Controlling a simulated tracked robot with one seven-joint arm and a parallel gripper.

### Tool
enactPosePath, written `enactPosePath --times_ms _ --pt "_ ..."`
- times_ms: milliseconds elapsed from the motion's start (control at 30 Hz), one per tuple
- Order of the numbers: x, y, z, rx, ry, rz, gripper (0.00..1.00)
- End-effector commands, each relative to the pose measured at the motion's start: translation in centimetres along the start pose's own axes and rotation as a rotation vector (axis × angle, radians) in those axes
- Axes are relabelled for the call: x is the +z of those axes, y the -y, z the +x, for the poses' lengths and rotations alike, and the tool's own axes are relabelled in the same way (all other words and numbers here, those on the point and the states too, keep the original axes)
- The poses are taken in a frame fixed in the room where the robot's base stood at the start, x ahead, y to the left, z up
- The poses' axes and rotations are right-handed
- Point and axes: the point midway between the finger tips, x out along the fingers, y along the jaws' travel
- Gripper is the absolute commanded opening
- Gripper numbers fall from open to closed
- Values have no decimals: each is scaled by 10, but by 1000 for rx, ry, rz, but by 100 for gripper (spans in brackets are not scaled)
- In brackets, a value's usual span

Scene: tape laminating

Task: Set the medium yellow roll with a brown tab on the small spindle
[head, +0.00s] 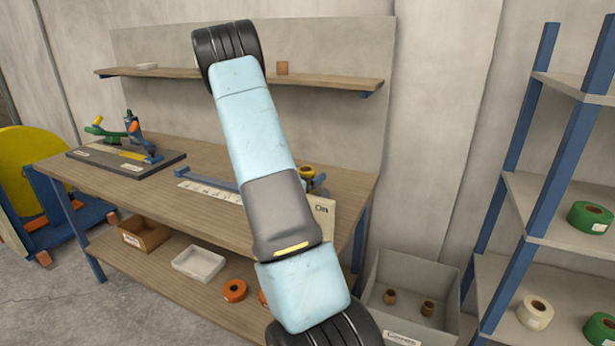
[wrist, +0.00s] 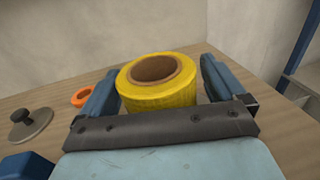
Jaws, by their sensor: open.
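A yellow roll (wrist: 160,92) with a brown core stands upright on the wooden bench in the wrist view. My gripper (wrist: 160,66) is open, with one blue finger on each side of the roll; I cannot tell whether either finger touches it. No brown tab shows on the side I see. In the head view a bit of yellow roll (head: 307,171) shows beside my arm, which hides most of the gripper. A grey disc with a short knob (wrist: 31,121) stands to the left in the wrist view; I cannot tell whether it is the small spindle.
An orange ring (wrist: 82,96) lies left of the gripper. The workbench (head: 215,165) carries a dark-based fixture (head: 125,160) at its left end. A bin (head: 408,290) stands below right, beside a shelf rack (head: 560,210) with green and cream rolls.

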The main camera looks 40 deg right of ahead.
Motion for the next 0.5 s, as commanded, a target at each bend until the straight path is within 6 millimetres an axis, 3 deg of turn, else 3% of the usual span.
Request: enactPosePath --times_ms 267,500 --pt "2 -1 -9 2 -1 0 97" --pt "2 -1 -52 5 -1 -1 97"
